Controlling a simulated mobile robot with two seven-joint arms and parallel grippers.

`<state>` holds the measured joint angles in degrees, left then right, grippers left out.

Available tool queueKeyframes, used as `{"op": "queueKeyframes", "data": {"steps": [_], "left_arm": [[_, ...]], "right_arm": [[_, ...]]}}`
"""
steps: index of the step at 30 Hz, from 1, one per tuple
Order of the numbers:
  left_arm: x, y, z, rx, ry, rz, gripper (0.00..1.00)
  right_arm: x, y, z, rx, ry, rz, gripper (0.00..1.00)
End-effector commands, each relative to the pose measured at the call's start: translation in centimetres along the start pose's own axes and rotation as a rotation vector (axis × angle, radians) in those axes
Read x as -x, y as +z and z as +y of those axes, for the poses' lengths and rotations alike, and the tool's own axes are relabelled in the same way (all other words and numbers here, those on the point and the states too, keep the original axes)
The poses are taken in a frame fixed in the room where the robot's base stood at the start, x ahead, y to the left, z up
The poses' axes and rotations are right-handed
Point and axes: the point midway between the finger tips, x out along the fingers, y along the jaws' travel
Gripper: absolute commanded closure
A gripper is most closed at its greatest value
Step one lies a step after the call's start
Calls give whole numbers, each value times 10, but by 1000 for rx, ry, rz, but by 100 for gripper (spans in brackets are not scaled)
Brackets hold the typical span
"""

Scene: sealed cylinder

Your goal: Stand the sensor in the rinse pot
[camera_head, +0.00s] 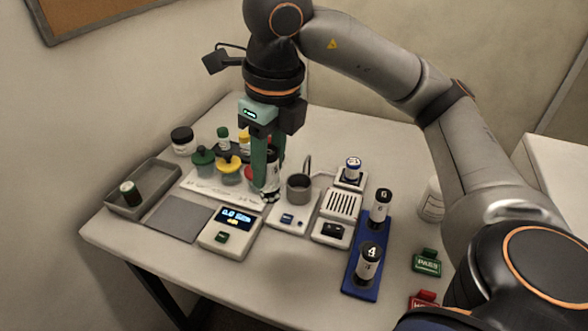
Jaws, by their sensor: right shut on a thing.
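My right gripper (267,165) points down with its green fingers shut on a slim black-and-white thing, which I take to be the sensor (271,183). It is held upright, and its lower end is close to the table or the white base beside it. I cannot tell if it touches. The rinse pot looks to be the grey open-topped cup (299,188) on a white base, just right of the sensor and apart from it in the picture. The fingers partly hide the sensor. My left gripper is out of view.
Coloured-lid jars (203,163) stand behind and left of the gripper. A scale (231,235) is in front, a grey tray (145,193) far left. A thin upright spout (307,167) rises behind the cup. A blue rack (354,277) with labelled cylinders is at right.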

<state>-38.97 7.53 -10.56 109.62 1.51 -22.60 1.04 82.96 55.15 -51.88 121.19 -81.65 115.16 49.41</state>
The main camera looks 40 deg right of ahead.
Motion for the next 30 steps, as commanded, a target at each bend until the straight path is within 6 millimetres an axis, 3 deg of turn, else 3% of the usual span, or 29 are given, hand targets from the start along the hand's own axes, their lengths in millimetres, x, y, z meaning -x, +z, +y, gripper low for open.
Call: {"op": "queueKeyframes", "data": {"steps": [5, 18, 22, 30], "left_arm": [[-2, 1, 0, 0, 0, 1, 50], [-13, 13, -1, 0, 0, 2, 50], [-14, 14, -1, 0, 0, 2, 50], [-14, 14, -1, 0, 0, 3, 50]], "right_arm": [[-6, 2, -11, -8, 1, 2, 100], [-63, 12, -106, -9, -1, 6, 100], [-82, 13, -122, -6, -2, 4, 100], [-102, 14, -138, -5, -1, 3, 100]]}}
